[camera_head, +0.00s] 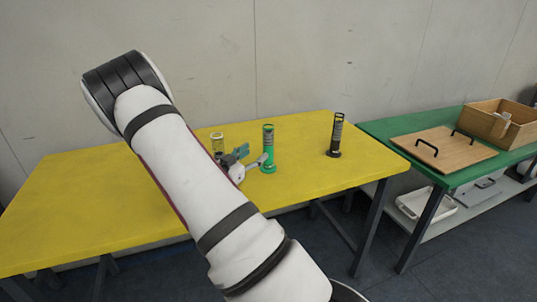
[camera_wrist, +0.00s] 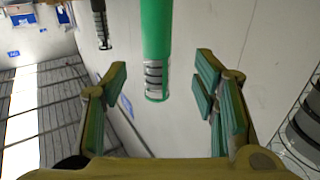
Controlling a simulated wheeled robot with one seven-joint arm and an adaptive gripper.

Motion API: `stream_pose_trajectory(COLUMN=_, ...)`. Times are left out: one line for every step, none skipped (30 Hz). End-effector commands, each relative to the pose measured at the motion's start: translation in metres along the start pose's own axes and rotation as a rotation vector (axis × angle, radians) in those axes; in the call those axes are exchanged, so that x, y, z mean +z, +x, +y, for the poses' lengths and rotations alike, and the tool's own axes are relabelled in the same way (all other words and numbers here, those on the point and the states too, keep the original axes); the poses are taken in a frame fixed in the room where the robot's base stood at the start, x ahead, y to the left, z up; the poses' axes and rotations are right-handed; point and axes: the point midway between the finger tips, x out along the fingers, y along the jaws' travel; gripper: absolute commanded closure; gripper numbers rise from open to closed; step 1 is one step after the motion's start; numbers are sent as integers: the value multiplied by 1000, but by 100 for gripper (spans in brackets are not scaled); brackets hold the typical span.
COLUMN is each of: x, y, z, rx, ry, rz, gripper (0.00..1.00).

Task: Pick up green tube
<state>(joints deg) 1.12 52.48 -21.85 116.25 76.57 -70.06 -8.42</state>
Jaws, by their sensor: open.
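The green tube (camera_head: 268,147) stands upright on the yellow table in the head view, on a round green base. In the wrist view, the green tube (camera_wrist: 156,35) enters from the top edge, and its banded end reaches between the lines of the two fingers. My gripper (camera_head: 253,157) is close beside the tube, to its left in the head view. In the wrist view my gripper (camera_wrist: 161,72) has its fingers spread wide on either side, with gaps to the tube. Nothing is held. The tube's base is out of the wrist view.
A black tube (camera_head: 336,134) stands to the right on the yellow table (camera_head: 100,200). A green table (camera_head: 450,179) at right bears a wooden board (camera_head: 456,155) and a wooden box (camera_head: 488,118).

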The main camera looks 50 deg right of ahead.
Motion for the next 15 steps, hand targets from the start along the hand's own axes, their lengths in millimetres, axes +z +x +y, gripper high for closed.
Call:
stream_pose_trajectory(x=0, y=10, z=1, rx=2, ry=1, rz=0, gripper=46)
stream_pose_trajectory(x=0, y=14, z=0, rx=2, ry=1, rz=0, gripper=46)
stream_pose_trajectory(x=0, y=19, z=0, rx=1, ry=1, rz=0, gripper=46)
stream_pose_trajectory(x=0, y=22, z=0, rx=1, ry=1, rz=0, gripper=46)
stream_pose_trajectory(x=0, y=25, z=0, rx=1, ry=1, rz=0, gripper=46)
stream_pose_trajectory(x=0, y=28, z=0, rx=0, ry=1, rz=0, gripper=46)
stream_pose_trajectory(x=0, y=29, z=0, rx=0, ry=1, rz=0, gripper=46)
stream_pose_trajectory(x=0, y=30, z=0, rx=-1, ry=1, rz=0, gripper=46)
stream_pose_trajectory(x=-1, y=32, z=0, rx=-1, ry=1, rz=0, gripper=46)
stream_pose_trajectory(x=-1, y=34, z=0, rx=0, ry=1, rz=-1, gripper=46)
stream_pose_trajectory(x=-2, y=37, z=1, rx=1, ry=1, rz=-1, gripper=46)
stream_pose_trajectory(x=-3, y=42, z=2, rx=2, ry=1, rz=-1, gripper=46)
stream_pose_trajectory(x=-4, y=46, z=3, rx=2, ry=1, rz=0, gripper=46)
stream_pose_trajectory(x=-4, y=50, z=4, rx=2, ry=1, rz=0, gripper=46)
stream_pose_trajectory(x=-6, y=56, z=5, rx=3, ry=1, rz=0, gripper=46)
